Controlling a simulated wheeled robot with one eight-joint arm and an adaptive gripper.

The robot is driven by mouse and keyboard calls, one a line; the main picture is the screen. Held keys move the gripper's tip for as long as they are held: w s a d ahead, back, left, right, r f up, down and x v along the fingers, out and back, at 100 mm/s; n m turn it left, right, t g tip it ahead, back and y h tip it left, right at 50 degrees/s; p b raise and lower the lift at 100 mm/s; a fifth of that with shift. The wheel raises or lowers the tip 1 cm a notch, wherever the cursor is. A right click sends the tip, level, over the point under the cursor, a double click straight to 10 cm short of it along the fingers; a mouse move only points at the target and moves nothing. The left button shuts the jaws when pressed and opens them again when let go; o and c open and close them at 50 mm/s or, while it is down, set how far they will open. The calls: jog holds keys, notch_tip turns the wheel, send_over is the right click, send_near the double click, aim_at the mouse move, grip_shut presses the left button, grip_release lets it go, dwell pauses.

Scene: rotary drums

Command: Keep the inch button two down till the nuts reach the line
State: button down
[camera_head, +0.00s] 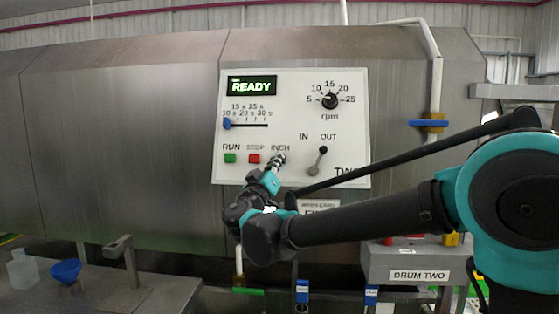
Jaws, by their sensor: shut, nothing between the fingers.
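The white control panel (235,105) of drum two is fixed on the large steel drum housing (120,140). Its display (252,86) reads READY in green. The green RUN button (230,158) and red STOP button (254,159) show. My gripper (279,159) is shut and empty, with its tips at the panel just under the INCH label (280,148). The tips cover the inch button, so I cannot tell whether it is pressed. No nuts and no line are visible.
A blue funnel (65,271) and a pale bottle (22,269) stand at lower left. A DRUM TWO box (385,262) is at lower right.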

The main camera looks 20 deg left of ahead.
jog(key=shift+w+a+f, duration=0.1)
jog(key=shift+w+f, duration=0.05)
jog(key=shift+w, duration=0.35)
dwell(0.6)
jog(key=shift+s, duration=0.15)
dwell(1.6)
jog(key=shift+s+d+r, duration=0.2)
jog(key=shift+s+r, duration=0.1)
jog(key=shift+s, duration=0.45)
jog(key=shift+s+d+r, duration=0.2)
jog(key=shift+s+r, duration=0.1)
jog(key=shift+s, duration=0.45)
jog(key=shift+s+d+r, duration=0.15)
jog(key=shift+s+r, duration=0.1)
jog(key=shift+s, duration=0.55)
jog(key=shift+s+d+r, duration=0.2)
jog(key=shift+s+r, duration=0.1)
jog(key=shift+s, duration=0.45)
